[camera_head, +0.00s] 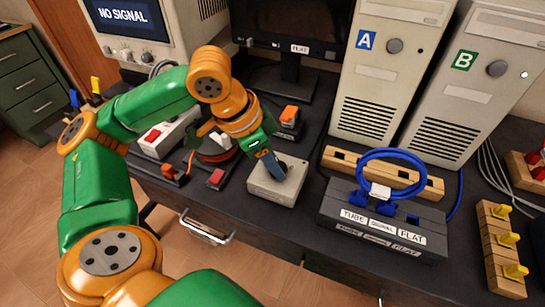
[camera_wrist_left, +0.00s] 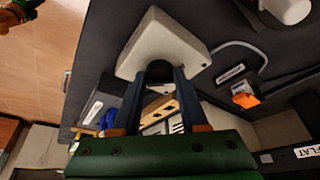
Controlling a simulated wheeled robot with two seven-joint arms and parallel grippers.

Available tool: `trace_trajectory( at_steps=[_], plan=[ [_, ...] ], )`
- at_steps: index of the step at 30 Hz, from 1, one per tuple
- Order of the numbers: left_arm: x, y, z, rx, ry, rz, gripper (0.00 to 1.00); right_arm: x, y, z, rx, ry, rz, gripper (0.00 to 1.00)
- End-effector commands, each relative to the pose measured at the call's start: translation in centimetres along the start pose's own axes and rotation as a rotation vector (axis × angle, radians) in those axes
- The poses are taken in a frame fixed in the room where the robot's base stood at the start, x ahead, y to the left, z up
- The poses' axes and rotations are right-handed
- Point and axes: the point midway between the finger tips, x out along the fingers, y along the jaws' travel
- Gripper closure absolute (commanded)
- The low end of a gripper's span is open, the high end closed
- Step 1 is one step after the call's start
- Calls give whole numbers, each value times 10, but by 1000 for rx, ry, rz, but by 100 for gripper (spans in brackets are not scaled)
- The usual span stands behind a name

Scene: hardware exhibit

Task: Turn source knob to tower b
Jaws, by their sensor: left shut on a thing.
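The source switch box (camera_head: 275,192) is a small beige box near the front of the dark table, in the middle of the head view. It also shows in the left wrist view (camera_wrist_left: 150,38). My left gripper (camera_head: 274,170) comes down on its top from the left and is shut on the dark source knob (camera_wrist_left: 160,70). The fingers hide most of the knob, so I cannot tell which way it points. Tower A (camera_head: 384,70), with a blue label, and tower B (camera_head: 477,85), with a green label and a lit button, stand behind to the right. My right gripper is out of view.
A grey block (camera_head: 385,220) labelled TUBE, SIGNAL, FLAT, with a coiled blue cable (camera_head: 392,155), stands right of the box. A monitor reads NO SIGNAL (camera_head: 125,14). Red-button devices (camera_head: 165,135) lie to the left. A wooden block with yellow pegs (camera_head: 502,245) is at right.

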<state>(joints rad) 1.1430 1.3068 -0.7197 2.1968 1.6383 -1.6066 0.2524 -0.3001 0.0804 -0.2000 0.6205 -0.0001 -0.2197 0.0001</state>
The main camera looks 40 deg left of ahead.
Motion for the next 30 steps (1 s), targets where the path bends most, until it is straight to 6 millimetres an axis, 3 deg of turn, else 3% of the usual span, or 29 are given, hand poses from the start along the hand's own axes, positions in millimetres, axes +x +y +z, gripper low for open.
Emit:
trace_trajectory(
  at_steps=[21, 30],
  plan=[
    [-8, -4, -4, 560, -3, 244, 100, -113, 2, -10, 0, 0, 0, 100],
    [-3, -6, -5, 824, 0, 352, 100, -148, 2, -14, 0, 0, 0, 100]
  ],
)
